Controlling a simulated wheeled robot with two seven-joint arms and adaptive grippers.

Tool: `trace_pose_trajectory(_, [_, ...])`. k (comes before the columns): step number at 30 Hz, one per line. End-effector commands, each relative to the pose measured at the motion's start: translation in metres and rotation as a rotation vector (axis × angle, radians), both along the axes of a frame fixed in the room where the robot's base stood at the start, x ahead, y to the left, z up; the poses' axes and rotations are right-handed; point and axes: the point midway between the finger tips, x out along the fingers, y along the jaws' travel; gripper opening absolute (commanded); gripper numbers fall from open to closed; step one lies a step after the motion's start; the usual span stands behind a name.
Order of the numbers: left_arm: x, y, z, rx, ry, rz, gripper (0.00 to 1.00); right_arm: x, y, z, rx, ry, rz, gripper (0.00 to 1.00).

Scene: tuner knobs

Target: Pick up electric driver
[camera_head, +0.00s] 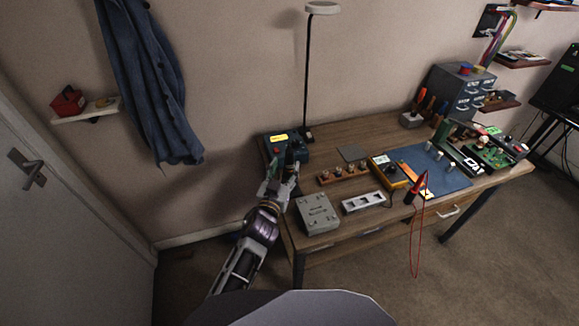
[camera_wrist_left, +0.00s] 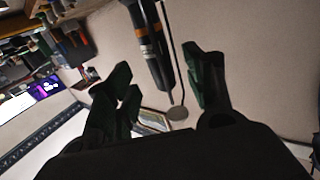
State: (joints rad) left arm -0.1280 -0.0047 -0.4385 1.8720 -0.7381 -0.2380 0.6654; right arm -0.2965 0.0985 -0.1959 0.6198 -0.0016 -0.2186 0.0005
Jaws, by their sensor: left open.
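My left gripper (camera_head: 287,164) is at the left end of the wooden desk, beside a dark box with a yellow label (camera_head: 280,138). In the left wrist view, the gripper (camera_wrist_left: 160,85) is open, its dark green fingers spread apart with nothing between the tips. A dark cylindrical tool with an orange band (camera_wrist_left: 147,42), which looks like the electric driver, shows beyond the gap between the fingers. It appears apart from both fingers. In the head view I cannot clearly separate the driver from the gripper and dark box. My right gripper is not in view.
A thin lamp (camera_head: 308,75) rises behind the box. A grey case (camera_head: 318,213), a knob rack (camera_head: 343,174), a white tray (camera_head: 362,202), a yellow meter (camera_head: 388,171) and a blue mat (camera_head: 440,172) lie to the right. Bare desk (camera_head: 365,132) shows at the back.

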Motion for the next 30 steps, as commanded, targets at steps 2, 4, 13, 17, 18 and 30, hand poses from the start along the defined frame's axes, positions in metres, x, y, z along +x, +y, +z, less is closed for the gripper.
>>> trace_pose_trajectory(2, [0.002, -0.001, 0.0, 0.0, 0.0, 0.0, 0.53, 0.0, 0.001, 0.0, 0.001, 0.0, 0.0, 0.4])
trace_pose_trajectory(4, [0.002, -0.001, 0.0, 0.0, 0.0, 0.0, 0.53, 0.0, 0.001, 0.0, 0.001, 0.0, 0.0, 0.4])
trace_pose_trajectory(13, [0.003, -0.001, 0.0, 0.001, 0.0, 0.0, 0.53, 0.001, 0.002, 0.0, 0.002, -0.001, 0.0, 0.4])
trace_pose_trajectory(17, [0.006, -0.002, 0.0, 0.001, 0.0, 0.0, 0.53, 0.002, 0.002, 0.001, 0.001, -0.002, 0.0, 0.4])
trace_pose_trajectory(18, [0.007, -0.002, 0.0, 0.002, -0.002, 0.0, 0.53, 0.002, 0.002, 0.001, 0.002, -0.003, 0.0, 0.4])
trace_pose_trajectory(30, [0.037, -0.011, 0.0, 0.001, -0.001, 0.0, 0.53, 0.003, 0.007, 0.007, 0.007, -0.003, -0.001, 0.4])
